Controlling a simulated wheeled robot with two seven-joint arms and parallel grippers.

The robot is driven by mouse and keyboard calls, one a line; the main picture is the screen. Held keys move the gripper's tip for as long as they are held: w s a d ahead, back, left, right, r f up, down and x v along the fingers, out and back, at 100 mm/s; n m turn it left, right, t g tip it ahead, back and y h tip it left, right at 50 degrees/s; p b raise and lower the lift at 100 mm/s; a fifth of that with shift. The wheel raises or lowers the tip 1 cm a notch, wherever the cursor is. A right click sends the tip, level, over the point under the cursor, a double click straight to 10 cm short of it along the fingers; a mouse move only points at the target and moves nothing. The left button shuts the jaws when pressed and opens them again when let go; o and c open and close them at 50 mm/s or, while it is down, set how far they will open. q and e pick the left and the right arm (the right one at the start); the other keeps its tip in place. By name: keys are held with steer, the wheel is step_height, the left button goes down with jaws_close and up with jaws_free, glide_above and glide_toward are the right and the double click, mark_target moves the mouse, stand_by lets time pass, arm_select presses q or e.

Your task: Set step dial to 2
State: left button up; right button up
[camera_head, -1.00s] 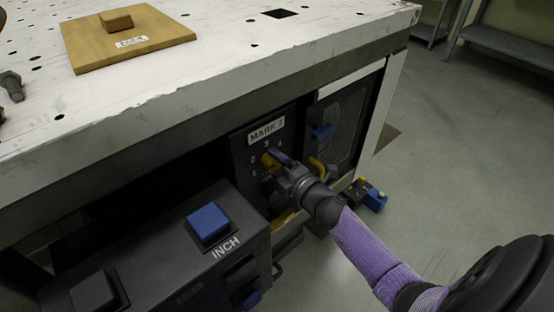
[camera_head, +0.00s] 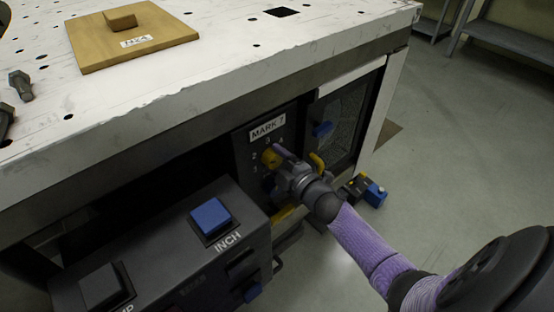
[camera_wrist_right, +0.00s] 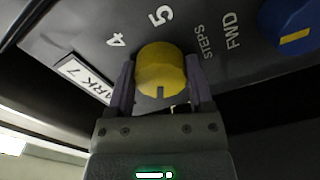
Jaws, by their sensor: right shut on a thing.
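The yellow step dial (camera_head: 270,158) sits on the dark panel under the "MARK 7" label (camera_head: 267,129), with small numbers around it. In the right wrist view the dial (camera_wrist_right: 160,68) lies between the two fingers of my right gripper (camera_wrist_right: 161,88), which is shut on its sides. A dark notch shows on the dial's edge towards the gripper. The printed 4, 5 and "STEPS" show beyond it; the other numbers are hidden there. In the head view my right gripper (camera_head: 279,160) covers part of the dial. My left gripper is not in view.
A blue knob (camera_wrist_right: 290,22) marked "FWD" is close beside the dial. A dark box with a blue INCH button (camera_head: 211,217) stands in front at the left. A white table top (camera_head: 200,75) with a wooden plate (camera_head: 130,43) overhangs the panel. Open floor lies right.

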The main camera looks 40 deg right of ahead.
steer(key=o, duration=1.3)
steer(key=shift+c, duration=0.2)
steer(key=shift+s, duration=0.1)
steer(key=shift+s, duration=0.3)
steer(key=s+p, duration=0.3)
steer(key=s, duration=0.6)
steer(key=shift+d+p, duration=0.3)
steer(key=shift+d, duration=0.05)
steer(key=shift+s, duration=0.1)
